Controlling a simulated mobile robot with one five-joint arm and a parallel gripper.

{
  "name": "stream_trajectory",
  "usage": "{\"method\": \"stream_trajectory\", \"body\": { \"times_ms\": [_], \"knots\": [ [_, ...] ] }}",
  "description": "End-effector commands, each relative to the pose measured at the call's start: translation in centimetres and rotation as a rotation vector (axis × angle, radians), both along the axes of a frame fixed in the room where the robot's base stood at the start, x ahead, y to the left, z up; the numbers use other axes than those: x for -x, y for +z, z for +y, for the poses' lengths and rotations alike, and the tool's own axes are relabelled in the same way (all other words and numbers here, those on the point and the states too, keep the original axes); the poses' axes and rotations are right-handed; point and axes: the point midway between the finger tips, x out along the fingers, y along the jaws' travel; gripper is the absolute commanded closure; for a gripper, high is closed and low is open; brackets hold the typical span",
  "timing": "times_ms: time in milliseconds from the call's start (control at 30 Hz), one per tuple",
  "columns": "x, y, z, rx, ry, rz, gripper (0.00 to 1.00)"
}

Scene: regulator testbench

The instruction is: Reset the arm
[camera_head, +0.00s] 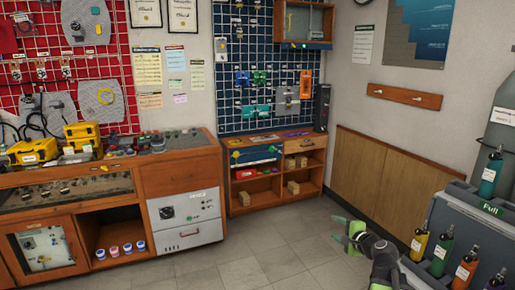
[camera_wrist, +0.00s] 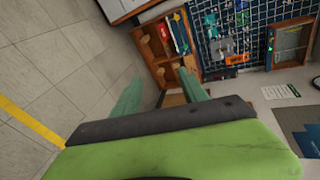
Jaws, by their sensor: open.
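My gripper (camera_head: 348,235) shows at the lower right of the head view, with green fingers spread apart and nothing between them. It is held out over the floor, left of the bottle rack. In the wrist view, the two green fingers of my gripper (camera_wrist: 160,95) stand apart with open air between them. The tiled floor and the distant shelf lie beyond them. My dark arm runs down to the bottom edge of the head view.
A grey rack (camera_head: 419,270) with several coloured bottles stands close at the right. A wooden workbench (camera_head: 181,162) with yellow cases stands at the left. A low wooden shelf (camera_head: 262,190) stands in the far corner. The tiled floor (camera_head: 245,262) between them is clear.

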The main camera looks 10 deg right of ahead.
Motion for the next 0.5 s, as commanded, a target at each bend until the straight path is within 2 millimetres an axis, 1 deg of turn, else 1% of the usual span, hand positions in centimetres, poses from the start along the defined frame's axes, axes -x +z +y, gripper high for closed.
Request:
{"method": "stream_trajectory", "body": {
  "times_ms": [33, 67, 100, 167, 200, 267, 300, 367, 400, 467, 500],
  "knots": [
    [-0.6, -0.9, 4.8, 0.051, 0.094, 0.033, 0.49],
    [-0.8, -1.6, 7.3, 0.085, 0.148, 0.054, 0.49],
    [-0.8, -2.5, 10.6, 0.133, 0.223, 0.083, 0.49],
    [-0.4, -3.9, 15.4, 0.209, 0.335, 0.127, 0.49],
    [0.1, -4.9, 18.2, 0.262, 0.409, 0.154, 0.49],
    [1.1, -6.3, 22.0, 0.344, 0.514, 0.195, 0.49],
    [2.0, -7.3, 24.3, 0.399, 0.583, 0.224, 0.49],
    [3.5, -8.8, 27.1, 0.486, 0.686, 0.268, 0.49],
    [4.7, -9.8, 28.7, 0.551, 0.757, 0.301, 0.49],
    [6.8, -11.5, 30.5, 0.657, 0.866, 0.359, 0.49],
    [8.5, -12.6, 31.0, 0.738, 0.942, 0.41, 0.49]
  ]
}}
